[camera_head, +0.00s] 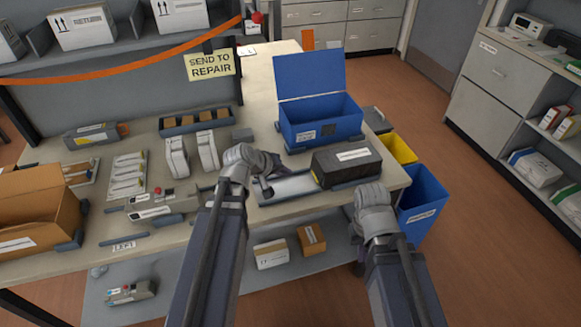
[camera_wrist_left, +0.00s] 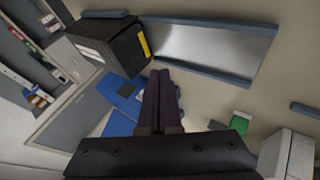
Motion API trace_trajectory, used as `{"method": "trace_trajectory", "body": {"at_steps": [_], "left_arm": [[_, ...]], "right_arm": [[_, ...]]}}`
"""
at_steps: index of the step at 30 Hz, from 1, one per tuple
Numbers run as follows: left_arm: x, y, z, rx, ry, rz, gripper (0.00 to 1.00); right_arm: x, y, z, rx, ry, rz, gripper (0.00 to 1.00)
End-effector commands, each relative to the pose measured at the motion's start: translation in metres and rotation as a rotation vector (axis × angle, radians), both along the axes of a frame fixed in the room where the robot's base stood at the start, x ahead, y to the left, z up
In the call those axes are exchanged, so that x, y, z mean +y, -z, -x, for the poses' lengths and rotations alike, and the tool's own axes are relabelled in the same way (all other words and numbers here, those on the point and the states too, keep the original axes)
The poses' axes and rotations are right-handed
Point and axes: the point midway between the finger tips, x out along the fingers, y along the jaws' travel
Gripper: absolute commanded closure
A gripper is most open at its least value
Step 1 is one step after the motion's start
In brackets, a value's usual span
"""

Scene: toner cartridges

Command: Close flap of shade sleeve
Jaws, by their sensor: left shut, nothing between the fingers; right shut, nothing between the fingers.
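A black box with a white label, which looks like the shade sleeve (camera_head: 346,163), lies on the right of the table. It also shows in the left wrist view (camera_wrist_left: 108,42), with a yellow strip at one edge. I cannot clearly tell how its flap stands. My left gripper (camera_head: 274,172) is over the table, left of the sleeve and apart from it. Its fingers are together and empty in the left wrist view (camera_wrist_left: 160,90). My right gripper (camera_head: 370,200) is at the table's front edge, nearer than the sleeve; its fingertips are mostly hidden by the wrist.
A pale plate between grey rails (camera_head: 290,187) lies left of the sleeve. A blue box (camera_head: 318,120) with its lid up stands behind it. Yellow (camera_head: 398,150) and blue (camera_head: 422,193) bins stand off the right edge. White upright units (camera_head: 208,150) and a cardboard box (camera_head: 38,212) are left.

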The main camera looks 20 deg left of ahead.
Motion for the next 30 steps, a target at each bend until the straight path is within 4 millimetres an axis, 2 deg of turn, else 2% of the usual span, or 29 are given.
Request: {"method": "trace_trajectory", "body": {"at_steps": [3, 11, 20, 26, 30], "left_arm": [[0.003, -0.009, 0.006, 0.000, 0.000, 0.000, 1.00], [0.004, -0.011, 0.008, 0.003, 0.002, -0.005, 1.00], [-0.010, -0.007, -0.002, 0.076, 0.015, -0.177, 1.00], [-0.009, -0.001, -0.003, 0.080, 0.013, -0.187, 1.00], [-0.011, 0.014, -0.012, 0.079, 0.014, -0.187, 1.00]], "right_arm": [[0.000, -0.009, 0.000, 0.000, 0.000, 0.000, 1.00], [0.000, -0.011, 0.000, 0.000, 0.000, 0.000, 1.00], [0.000, -0.027, 0.000, 0.000, 0.000, 0.000, 1.00], [0.000, -0.021, 0.000, 0.000, 0.000, 0.000, 1.00], [0.000, -0.006, 0.000, 0.000, 0.000, 0.000, 1.00]]}}
